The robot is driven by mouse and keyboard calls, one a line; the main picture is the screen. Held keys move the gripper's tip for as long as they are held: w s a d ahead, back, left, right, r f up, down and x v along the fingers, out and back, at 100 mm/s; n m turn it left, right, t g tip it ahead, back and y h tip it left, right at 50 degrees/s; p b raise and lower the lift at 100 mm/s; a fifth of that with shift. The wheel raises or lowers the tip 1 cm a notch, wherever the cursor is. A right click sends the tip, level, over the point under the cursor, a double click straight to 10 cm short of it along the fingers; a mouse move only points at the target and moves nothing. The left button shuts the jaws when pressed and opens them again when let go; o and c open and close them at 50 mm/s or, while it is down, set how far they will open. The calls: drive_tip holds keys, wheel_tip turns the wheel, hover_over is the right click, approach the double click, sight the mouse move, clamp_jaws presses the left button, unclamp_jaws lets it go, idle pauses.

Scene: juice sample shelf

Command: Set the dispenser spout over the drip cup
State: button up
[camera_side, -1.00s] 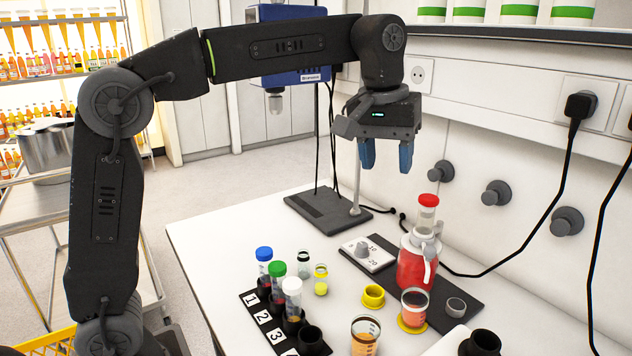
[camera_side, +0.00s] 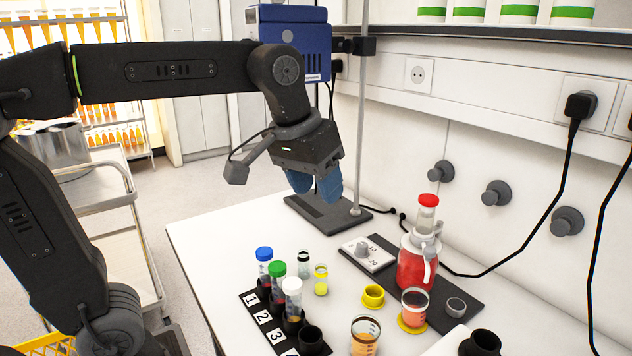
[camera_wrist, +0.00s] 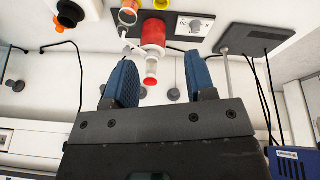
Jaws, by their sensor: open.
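The dispenser (camera_side: 413,265) is a red-filled bottle with a clear upper part, a red cap and a white spout (camera_side: 429,268) on its near side. It stands upright on a black mat (camera_side: 470,286). A small grey cup (camera_side: 455,306), possibly the drip cup, sits on the mat to its right. My gripper (camera_side: 315,186) is open and empty, tilted, above the stand base and well left of the dispenser. In the wrist view the dispenser (camera_wrist: 153,35) shows upside down beyond my open fingers; I cannot clearly make out the grey cup there.
A white dial block (camera_side: 366,253) stands left of the dispenser. A beaker (camera_side: 414,308) and a yellow cup (camera_side: 373,296) are in front. A numbered rack (camera_side: 262,315) holds capped tubes. A stand pole (camera_side: 359,130) rises behind my gripper.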

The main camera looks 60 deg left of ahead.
sight(426, 254)
drive_tip(key=shift+w, duration=0.1)
drive_tip(key=c, duration=0.3)
drive_tip(key=w+d+f+m, duration=0.1)
drive_tip(key=w+m, duration=0.1)
drive_tip(key=w+d+f+m, duration=0.1)
drive_tip(key=w+d+m, duration=0.1)
drive_tip(key=w, duration=0.1)
drive_tip(key=w+d+f+m+h, duration=0.1)
drive_tip(key=w+m, duration=0.1)
drive_tip(key=w, duration=0.1)
drive_tip(key=shift+w+d+f+t, duration=0.15)
drive_tip(key=shift+d+f+t, duration=0.15)
drive_tip(key=shift+d+f, duration=0.05)
clamp_jaws()
drive_tip(key=w+d+f, duration=0.2)
drive_tip(key=w+f, duration=0.5)
drive_tip(key=f, duration=0.2)
drive_tip(key=shift+w+d+f+m, duration=0.15)
drive_tip(key=shift+w+d+m, duration=0.15)
drive_tip(key=shift+d, duration=0.1)
